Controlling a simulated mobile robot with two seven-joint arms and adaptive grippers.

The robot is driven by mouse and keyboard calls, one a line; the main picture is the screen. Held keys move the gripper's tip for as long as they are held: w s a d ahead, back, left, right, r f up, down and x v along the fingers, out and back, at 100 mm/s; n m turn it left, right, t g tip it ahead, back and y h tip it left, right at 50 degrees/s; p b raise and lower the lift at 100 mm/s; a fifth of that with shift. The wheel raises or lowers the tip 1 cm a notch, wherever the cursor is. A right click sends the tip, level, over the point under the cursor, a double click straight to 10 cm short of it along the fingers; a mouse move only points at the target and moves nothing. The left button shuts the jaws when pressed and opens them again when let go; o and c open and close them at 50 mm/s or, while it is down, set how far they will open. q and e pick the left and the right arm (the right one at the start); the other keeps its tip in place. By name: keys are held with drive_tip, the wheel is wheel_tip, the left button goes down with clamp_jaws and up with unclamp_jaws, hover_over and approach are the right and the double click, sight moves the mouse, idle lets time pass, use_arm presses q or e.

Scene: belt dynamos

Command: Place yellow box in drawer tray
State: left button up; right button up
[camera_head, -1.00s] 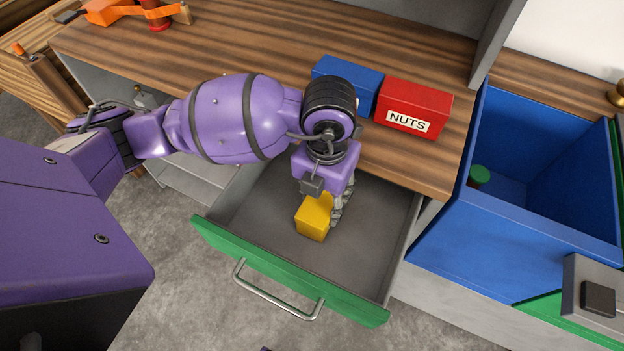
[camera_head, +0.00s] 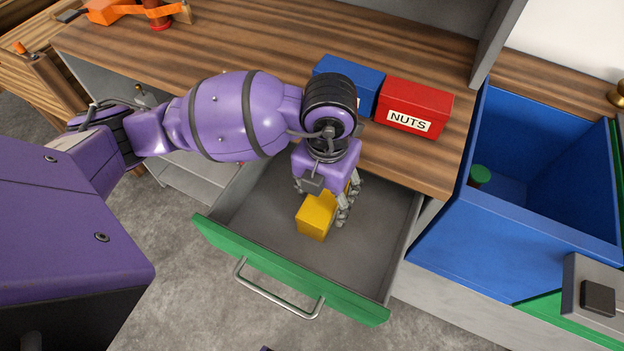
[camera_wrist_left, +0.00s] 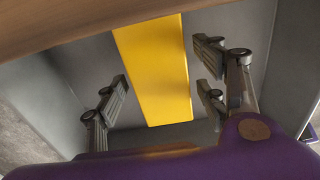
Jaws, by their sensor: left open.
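The yellow box (camera_head: 316,216) is inside the open drawer tray (camera_head: 365,255), which has a grey floor and a green front. My left gripper (camera_head: 330,190) is over the drawer, right at the box, and partly hides it. In the left wrist view the yellow box (camera_wrist_left: 155,70) lies between the spread fingers (camera_wrist_left: 160,95), with a gap on both sides. The left gripper is open and not clamped on the box. Whether the box rests fully on the drawer floor is hard to tell. My right gripper is not in view.
A blue box (camera_head: 350,78) and a red box labelled NUTS (camera_head: 414,108) stand on the wooden worktop (camera_head: 240,45) just behind the gripper. A large blue bin (camera_head: 545,165) stands at right. The worktop edge (camera_wrist_left: 70,15) overhangs the drawer's back.

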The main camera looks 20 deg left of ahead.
sight(325, 196)
use_arm(q)
wheel_tip(325, 196, up, 12)
drive_tip(key=p, duration=0.1)
drive_tip(key=shift+f, duration=0.2)
idle(0.3)
